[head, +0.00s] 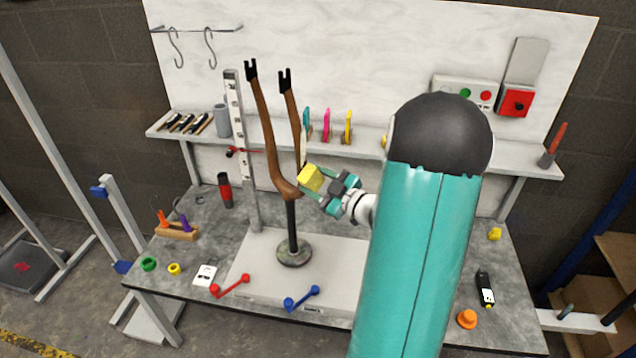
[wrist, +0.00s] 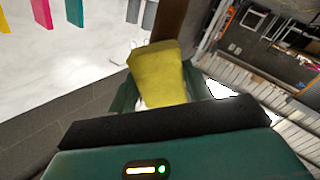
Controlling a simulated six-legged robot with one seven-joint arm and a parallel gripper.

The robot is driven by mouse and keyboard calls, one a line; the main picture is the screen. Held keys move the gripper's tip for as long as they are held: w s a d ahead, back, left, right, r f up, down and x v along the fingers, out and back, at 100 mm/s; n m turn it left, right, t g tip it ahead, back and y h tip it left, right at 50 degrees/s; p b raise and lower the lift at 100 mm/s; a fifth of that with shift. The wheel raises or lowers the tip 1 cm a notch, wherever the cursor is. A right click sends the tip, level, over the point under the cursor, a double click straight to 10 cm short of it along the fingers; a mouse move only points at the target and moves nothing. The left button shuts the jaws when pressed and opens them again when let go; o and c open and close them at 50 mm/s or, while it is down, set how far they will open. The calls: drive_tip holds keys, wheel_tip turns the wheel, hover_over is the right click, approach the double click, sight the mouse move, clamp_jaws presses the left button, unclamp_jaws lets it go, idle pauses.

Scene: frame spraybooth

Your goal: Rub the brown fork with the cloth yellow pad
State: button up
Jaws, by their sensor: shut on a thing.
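The brown fork (head: 266,125) stands upright, prongs up with black tips, on a dark post with a round base on the bench. My gripper (head: 318,186) is shut on the yellow pad (head: 311,178). The pad is beside the fork's right leg, near its lower part; whether it touches the fork I cannot tell. In the wrist view the yellow pad (wrist: 160,75) fills the space between the fingers, and a brown strip of the fork (wrist: 172,28) shows just behind it. My arm hides part of the bench's right side.
A ruled upright post (head: 240,150) stands just left of the fork. A shelf (head: 365,153) with pink, teal and yellow items runs behind. Red (head: 230,286) and blue (head: 301,298) handles lie in front of the stand. An orange knob (head: 467,319) sits at the right front.

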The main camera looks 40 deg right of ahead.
sight(303, 152)
drive_tip(key=shift+w, duration=0.35)
drive_tip(key=shift+r, duration=0.15)
drive_tip(key=shift+r, duration=7.15)
drive_tip(key=shift+f, duration=3.7)
drive_tip(key=shift+w+a+f, duration=0.1)
drive_tip(key=shift+a+f, duration=0.05)
drive_tip(key=shift+f, duration=3.5)
drive_tip(key=shift+s+d+r, duration=0.1)
drive_tip(key=shift+s+d, duration=0.05)
drive_tip(key=shift+s, duration=0.85)
drive_tip(key=shift+s+d+f, duration=0.1)
drive_tip(key=shift+s+d, duration=0.1)
drive_tip(key=shift+s, duration=0.85)
drive_tip(key=shift+s+d+r, duration=0.1)
drive_tip(key=shift+s+d, duration=0.05)
drive_tip(key=shift+s, duration=0.85)
drive_tip(key=shift+s, duration=0.1)
